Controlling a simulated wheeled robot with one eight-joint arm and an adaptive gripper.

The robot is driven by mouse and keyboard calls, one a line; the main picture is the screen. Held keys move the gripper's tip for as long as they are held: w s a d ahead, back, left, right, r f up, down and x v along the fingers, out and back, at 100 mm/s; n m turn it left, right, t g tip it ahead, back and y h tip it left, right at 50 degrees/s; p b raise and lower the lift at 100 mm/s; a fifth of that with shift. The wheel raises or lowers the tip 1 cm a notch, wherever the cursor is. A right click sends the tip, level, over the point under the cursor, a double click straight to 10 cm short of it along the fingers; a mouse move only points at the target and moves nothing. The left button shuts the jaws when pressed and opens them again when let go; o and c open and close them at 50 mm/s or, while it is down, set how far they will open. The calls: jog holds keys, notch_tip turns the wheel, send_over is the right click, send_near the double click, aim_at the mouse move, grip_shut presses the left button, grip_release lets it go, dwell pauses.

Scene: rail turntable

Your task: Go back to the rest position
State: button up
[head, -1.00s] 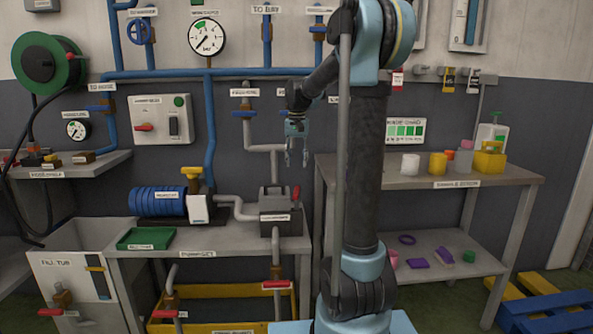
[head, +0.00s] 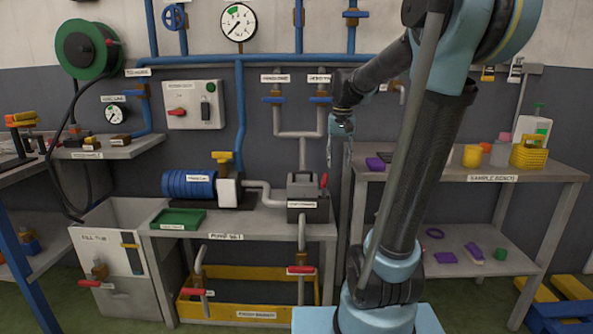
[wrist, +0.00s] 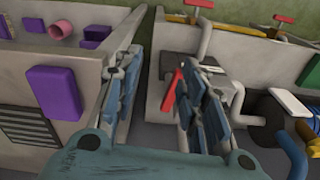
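My gripper (head: 340,145) hangs in the air in the head view, in front of the grey wall between the pump bench and the sample bench. In the wrist view its two blue-grey fingers (wrist: 157,68) stand apart with nothing between them. The gripper is open and empty. My arm leans to the right in the head view and covers part of the sample bench. No rest mark or stand for the arm shows.
The pump bench (head: 265,229) carries a blue motor (head: 188,184), a grey block with a red lever (head: 308,195) and a green tray (head: 178,219). The sample bench (head: 553,172) holds a yellow cup (head: 472,156), a yellow basket (head: 529,154) and a purple pad (head: 375,163).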

jog(key=s+d+f+n, duration=0.1)
jog(key=s+d+f, duration=0.1)
jog(key=s+f, duration=0.6)
jog(key=s+d+f+t, duration=0.1)
jog(key=s+d+f, duration=0.1)
jog(key=s+f, duration=0.7)
jog(key=s, duration=0.7)
jog(key=shift+s+f+n+t, duration=0.15)
jog(key=shift+f+n+t, duration=0.15)
jog(key=shift+n, duration=0.1)
